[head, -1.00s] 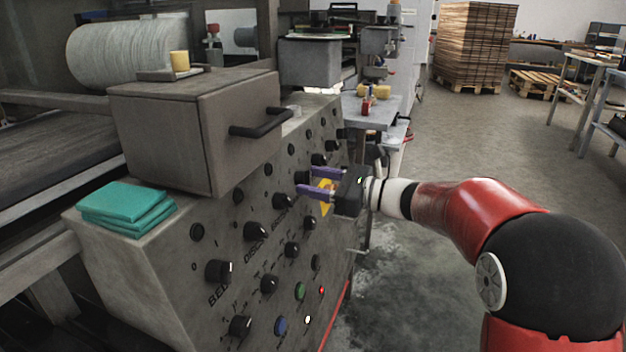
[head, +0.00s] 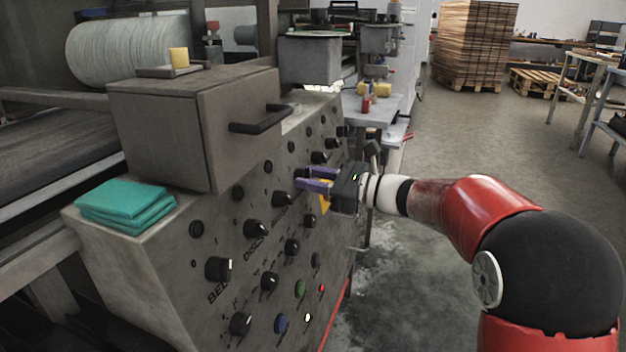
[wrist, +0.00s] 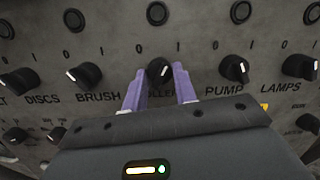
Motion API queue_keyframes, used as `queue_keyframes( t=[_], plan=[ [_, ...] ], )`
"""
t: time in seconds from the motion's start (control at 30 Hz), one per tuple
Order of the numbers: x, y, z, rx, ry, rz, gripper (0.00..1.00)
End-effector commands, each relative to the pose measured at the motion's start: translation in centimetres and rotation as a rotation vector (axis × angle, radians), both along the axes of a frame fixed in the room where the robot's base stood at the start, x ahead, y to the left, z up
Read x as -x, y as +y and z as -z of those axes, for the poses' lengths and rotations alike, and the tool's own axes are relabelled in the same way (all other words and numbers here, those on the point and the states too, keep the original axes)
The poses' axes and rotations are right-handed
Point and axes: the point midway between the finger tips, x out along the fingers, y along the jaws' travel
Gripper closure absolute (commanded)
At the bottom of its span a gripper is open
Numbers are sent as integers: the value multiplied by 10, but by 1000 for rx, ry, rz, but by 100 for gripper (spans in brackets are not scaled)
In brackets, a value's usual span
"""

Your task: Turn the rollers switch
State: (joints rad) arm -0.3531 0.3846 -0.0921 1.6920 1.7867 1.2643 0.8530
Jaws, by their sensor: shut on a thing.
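The rollers switch (wrist: 159,71) is a black rotary knob with a white pointer line, on the grey panel (wrist: 205,60) between the BRUSH and PUMP knobs. Its label below is partly hidden by my fingers; only the middle letters show. My gripper (wrist: 160,74) has its two purple fingers on either side of this knob, shut on it. The pointer leans slightly to the right of straight up. In the head view my gripper (head: 299,178) reaches the panel from the right, and its fingers mostly hide the knob.
The brush knob (wrist: 84,75) and pump knob (wrist: 233,69) flank the fingers closely. More knobs fill the panel below. A box with a black handle (head: 262,119) and teal cloths (head: 124,206) sit on top. The floor to the right is open.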

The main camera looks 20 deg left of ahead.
Motion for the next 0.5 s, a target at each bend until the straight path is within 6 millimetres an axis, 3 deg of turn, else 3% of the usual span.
queue_keyframes(
  t=[0.5],
  plan=[
    [-3, -2, 4, 28, -370, -64, 95]
  ],
)
